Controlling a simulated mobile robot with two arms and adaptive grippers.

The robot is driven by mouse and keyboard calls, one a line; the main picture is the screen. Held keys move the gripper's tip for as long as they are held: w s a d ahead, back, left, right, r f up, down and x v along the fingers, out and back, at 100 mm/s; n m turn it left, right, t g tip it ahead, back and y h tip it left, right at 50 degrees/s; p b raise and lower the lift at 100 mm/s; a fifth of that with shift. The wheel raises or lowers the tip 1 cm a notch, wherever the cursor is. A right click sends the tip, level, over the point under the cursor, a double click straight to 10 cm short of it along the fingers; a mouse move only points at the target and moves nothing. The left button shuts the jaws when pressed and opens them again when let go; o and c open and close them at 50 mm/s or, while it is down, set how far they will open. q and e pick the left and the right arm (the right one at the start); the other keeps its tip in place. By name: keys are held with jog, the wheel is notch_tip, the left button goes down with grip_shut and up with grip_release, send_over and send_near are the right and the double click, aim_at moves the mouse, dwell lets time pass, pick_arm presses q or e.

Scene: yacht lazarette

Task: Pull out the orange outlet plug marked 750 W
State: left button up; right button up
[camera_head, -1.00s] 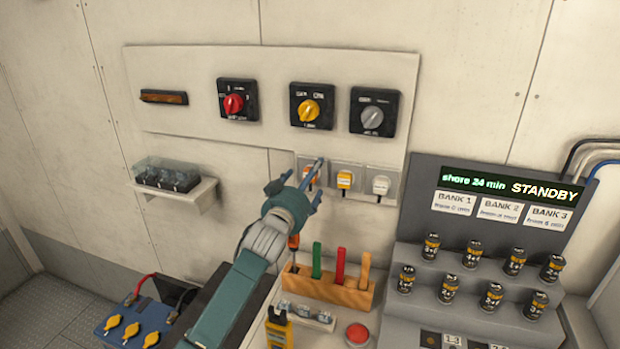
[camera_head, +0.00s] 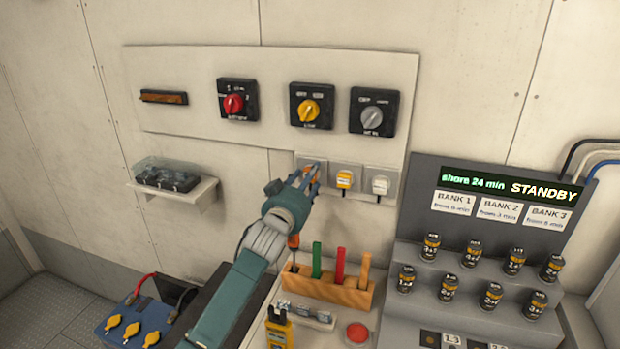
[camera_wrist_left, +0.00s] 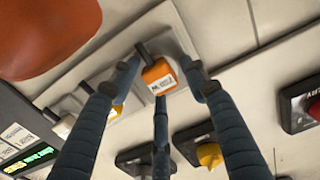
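An orange plug (camera_wrist_left: 160,78) with a white label sits in the leftmost of a row of wall outlets. The label's print is too small to read. In the head view my left gripper (camera_head: 308,176) is at this outlet and mostly hides the plug. In the left wrist view its fingers (camera_wrist_left: 163,85) stand around the plug, with visible gaps at both sides, so it is open. A white plug (camera_head: 380,185) is in the right outlet. My right gripper is not in view.
Red (camera_head: 234,103), yellow (camera_head: 309,109) and grey (camera_head: 373,116) rotary switches are above the outlets. Below are a wooden rack (camera_head: 330,290) with coloured handles and a red button (camera_head: 357,332). A battery console (camera_head: 490,260) stands at right. A small shelf (camera_head: 203,193) is at left.

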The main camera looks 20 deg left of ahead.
pick_arm(q)
jog(key=shift+o, duration=1)
jog(key=s, duration=1.2)
jog(key=shift+a, duration=0.25)
